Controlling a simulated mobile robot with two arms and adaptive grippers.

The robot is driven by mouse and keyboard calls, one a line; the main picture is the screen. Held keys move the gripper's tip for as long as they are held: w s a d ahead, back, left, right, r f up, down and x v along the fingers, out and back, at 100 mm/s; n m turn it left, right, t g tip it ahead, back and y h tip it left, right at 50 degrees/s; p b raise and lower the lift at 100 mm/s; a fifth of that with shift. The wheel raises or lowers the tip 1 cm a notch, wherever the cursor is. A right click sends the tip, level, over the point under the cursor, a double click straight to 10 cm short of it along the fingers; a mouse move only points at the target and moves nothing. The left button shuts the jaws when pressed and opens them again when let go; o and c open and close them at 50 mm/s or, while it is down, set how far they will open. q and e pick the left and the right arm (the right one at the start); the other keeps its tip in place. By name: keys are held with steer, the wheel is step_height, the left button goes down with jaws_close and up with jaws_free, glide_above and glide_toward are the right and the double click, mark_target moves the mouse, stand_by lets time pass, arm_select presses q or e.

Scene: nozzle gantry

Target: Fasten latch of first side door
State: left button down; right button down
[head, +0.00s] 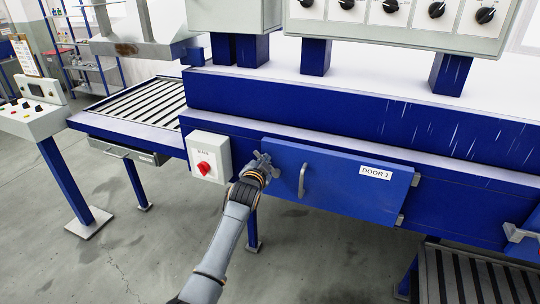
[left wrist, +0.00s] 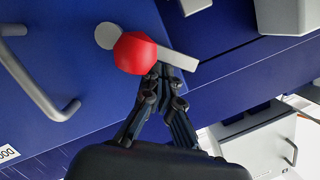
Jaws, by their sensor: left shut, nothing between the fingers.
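The first side door is a blue panel marked DOOR 1 (head: 340,188) and looks shut against the blue machine front. Its latch, in the left wrist view, has a grey bar (left wrist: 180,60), a round grey pivot (left wrist: 107,36) and a red knob (left wrist: 135,53). The bar slants across near the door's edge. My left gripper (head: 264,160) is at the door's left end and mostly hides the latch in the head view. In the left wrist view its fingers (left wrist: 160,76) are together and empty, close beside the knob and bar; contact is unclear. My right gripper is out of view.
A grey door handle (head: 302,180) stands out just right of my left gripper. A box with a red rotary switch (head: 204,168) is mounted just left of it. A roller conveyor (head: 130,100) and a control pedestal (head: 32,118) stand further left. The floor in front is clear.

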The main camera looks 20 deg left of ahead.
arm_select(q)
steer(key=a+f+n+h, duration=0.1)
steer(key=n, duration=0.1)
steer(key=a+f+n, duration=0.1)
steer(key=a+n, duration=0.1)
steer(key=shift+f+n+h, duration=0.3)
steer(key=shift+f+h, duration=0.1)
steer(key=shift+a, duration=0.1)
stand_by(0.6)
steer(key=r+p, duration=0.3)
steer(key=r, duration=0.1)
steer(key=shift+w+r, duration=0.15)
steer(key=shift+w, duration=0.05)
steer(key=b, duration=0.3)
glide_toward(256, 154)
steer(key=shift+s+r, duration=0.35)
steer(key=shift+s, duration=0.2)
steer(key=shift+s+r, duration=0.35)
steer(key=shift+s, duration=0.2)
